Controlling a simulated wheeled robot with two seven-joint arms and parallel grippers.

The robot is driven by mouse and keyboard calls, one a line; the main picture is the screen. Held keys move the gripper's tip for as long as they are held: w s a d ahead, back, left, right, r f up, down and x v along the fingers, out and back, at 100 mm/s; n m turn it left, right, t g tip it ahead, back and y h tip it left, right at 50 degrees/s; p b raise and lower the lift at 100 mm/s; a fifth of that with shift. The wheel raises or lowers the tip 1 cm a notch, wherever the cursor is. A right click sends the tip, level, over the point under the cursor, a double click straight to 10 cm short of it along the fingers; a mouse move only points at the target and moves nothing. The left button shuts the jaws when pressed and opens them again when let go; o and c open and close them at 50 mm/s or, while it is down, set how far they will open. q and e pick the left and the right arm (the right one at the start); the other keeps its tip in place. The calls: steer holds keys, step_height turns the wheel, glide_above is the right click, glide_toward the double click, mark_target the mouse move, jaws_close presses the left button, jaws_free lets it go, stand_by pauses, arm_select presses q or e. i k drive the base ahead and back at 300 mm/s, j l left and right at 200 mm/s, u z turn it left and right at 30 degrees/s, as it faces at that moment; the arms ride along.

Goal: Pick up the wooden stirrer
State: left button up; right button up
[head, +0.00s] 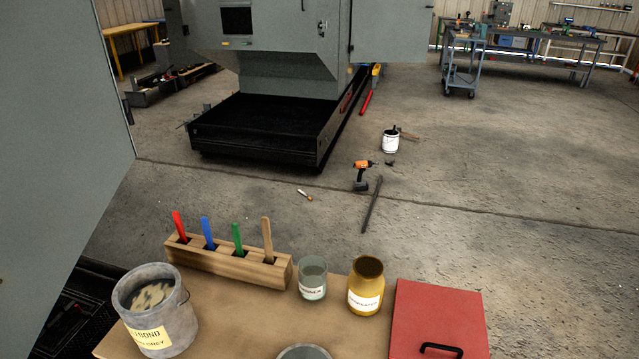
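The wooden stirrer (267,238) is a plain tan stick. It stands nearly upright in the rightmost slot of a wooden rack (207,262) on the table. A red stick (179,226), a blue stick (208,232) and a green stick (237,238) stand in the other slots to its left. The stirrer's lower end is hidden inside the slot. Neither of my grippers shows in the head view.
On the table (235,315) are a grey bucket (183,305) at left, a glass jar (312,280), a yellow jar (366,290), a red lid or box (437,310) with a black handle, and a partly cut-off round container (304,352). A grey panel (55,120) rises at left.

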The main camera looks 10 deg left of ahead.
mark_target(266, 226)
steer(key=u, duration=1.55)
steer(key=i+j+z, duration=0.2)
steer(key=j, duration=0.2)
steer(key=j+z, duration=0.15)
steer(key=j, duration=0.3)
